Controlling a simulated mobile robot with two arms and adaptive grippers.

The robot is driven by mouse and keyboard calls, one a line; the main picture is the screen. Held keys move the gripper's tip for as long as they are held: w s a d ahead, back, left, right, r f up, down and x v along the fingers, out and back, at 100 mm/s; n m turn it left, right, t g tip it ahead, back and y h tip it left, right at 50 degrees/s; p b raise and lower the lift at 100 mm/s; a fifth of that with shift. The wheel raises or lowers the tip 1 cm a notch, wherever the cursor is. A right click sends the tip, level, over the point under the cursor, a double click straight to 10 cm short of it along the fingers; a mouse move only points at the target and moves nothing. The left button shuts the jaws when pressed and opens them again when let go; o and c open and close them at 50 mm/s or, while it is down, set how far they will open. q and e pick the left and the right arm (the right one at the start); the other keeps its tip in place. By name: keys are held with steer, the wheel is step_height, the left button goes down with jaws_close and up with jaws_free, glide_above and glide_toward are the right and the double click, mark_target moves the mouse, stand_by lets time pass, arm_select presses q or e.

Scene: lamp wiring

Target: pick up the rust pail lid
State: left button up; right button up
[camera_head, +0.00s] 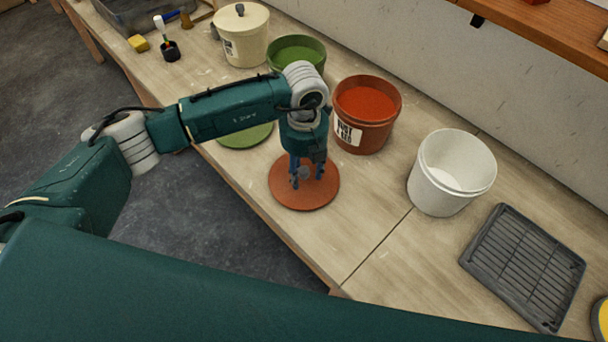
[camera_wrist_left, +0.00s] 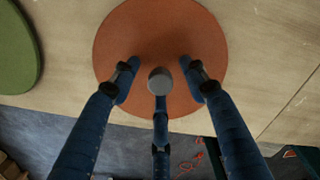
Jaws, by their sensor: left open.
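The rust pail lid (camera_head: 318,195) is a flat, round, orange-brown disc lying on the bench near its front edge. In the left wrist view the lid (camera_wrist_left: 140,35) fills the upper middle, with a grey knob (camera_wrist_left: 160,80) near its centre. My left gripper (camera_head: 303,180) points down directly over the lid. Its fingers (camera_wrist_left: 160,90) are spread around the knob, open, with nothing held. Whether the fingertips touch the lid is hard to tell. The rust pail (camera_head: 368,112) stands open behind the lid, with orange-red contents. My right gripper is not in view.
A green lid (camera_head: 245,135) lies left of the rust lid, partly behind my arm. A green pail (camera_head: 297,52), a lidded cream pail (camera_head: 241,38) and a white pail (camera_head: 450,175) stand along the bench. A dark slotted tray (camera_head: 523,265) lies at right. A wooden shelf (camera_head: 530,35) overhangs the back.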

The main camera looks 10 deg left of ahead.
arm_select(q)
steer(key=shift+c, duration=0.3)
jaws_close()
steer(key=shift+r, duration=0.15)
